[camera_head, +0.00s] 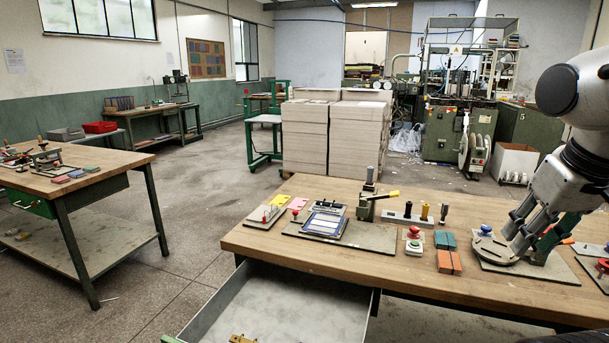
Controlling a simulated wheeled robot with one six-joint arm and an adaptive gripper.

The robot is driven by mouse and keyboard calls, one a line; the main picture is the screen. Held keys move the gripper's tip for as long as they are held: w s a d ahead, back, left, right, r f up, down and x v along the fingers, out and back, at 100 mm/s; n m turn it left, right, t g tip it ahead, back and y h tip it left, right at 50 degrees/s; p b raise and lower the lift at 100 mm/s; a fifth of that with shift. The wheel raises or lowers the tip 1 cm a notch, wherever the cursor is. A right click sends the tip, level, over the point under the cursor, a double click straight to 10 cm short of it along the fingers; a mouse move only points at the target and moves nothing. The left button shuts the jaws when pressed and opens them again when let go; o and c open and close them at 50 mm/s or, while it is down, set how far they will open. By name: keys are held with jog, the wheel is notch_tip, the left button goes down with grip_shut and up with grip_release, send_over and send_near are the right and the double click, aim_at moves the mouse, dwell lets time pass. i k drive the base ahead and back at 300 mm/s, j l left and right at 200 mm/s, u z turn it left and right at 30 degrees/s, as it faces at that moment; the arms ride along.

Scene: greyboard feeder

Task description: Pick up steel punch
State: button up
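A grey punch block (393,217) stands on the wooden workbench, right of the lever press. My gripper (508,240) is at the right of the bench, pointing down-left, low over a grey board with a round grey part, well right of the punches. Whether its fingers are apart is unclear, and I see nothing held in it.
The lever press (371,205) with a yellow handle stands left of the block. An open drawer (285,308) juts out in front.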

aim_at(444, 208)
jog(key=u, duration=1.1)
jog(key=k+l+z, duration=0.1)
jog(key=l+z, duration=0.3)
jog(key=k+l+z, duration=0.1)
jog(key=l+z, duration=0.15)
jog(key=z, duration=0.2)
jog(key=l+z, duration=0.4)
